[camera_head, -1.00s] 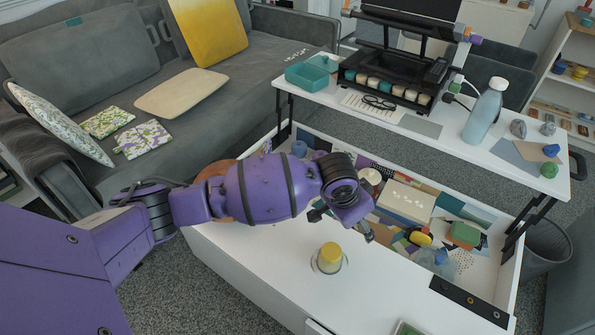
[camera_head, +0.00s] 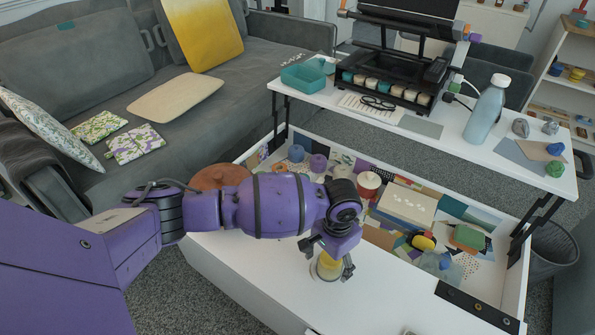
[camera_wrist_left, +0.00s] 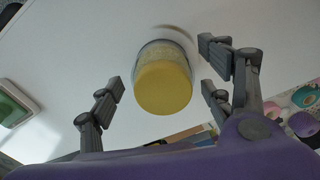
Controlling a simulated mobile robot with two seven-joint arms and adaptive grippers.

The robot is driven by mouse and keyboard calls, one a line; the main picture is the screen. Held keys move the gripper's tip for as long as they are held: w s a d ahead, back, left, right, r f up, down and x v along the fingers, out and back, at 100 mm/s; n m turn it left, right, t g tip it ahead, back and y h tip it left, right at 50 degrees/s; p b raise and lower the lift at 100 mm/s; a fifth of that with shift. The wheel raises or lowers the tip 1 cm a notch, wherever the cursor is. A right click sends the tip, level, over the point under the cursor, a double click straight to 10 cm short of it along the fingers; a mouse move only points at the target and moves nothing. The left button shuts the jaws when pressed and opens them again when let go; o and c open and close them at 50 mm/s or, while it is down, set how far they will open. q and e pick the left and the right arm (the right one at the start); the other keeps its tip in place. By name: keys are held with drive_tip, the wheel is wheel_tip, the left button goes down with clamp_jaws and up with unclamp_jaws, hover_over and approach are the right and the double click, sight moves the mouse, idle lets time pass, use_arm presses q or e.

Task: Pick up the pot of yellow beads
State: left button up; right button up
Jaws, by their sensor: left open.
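The pot of yellow beads (camera_head: 328,266) stands on the white table top in the head view, partly hidden by my left gripper. In the left wrist view the pot (camera_wrist_left: 164,82) shows its round yellow top, with a clear rim around it. My left gripper (camera_head: 328,265) is open and reaches down over the pot. In the left wrist view its fingers (camera_wrist_left: 160,88) are spread on either side of the pot, with a gap on each side. My right gripper is not in view.
Behind the pot, an open table compartment holds a white box (camera_head: 406,205), a red-and-white spool (camera_head: 368,184) and other craft items. A raised shelf carries a blue bottle (camera_head: 485,112) and a teal box (camera_head: 303,77).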

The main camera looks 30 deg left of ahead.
use_arm(q)
drive_tip(key=shift+w+r, duration=0.15)
drive_tip(key=c, duration=1.2)
drive_tip(key=shift+d, duration=0.1)
drive_tip(key=shift+c, duration=0.2)
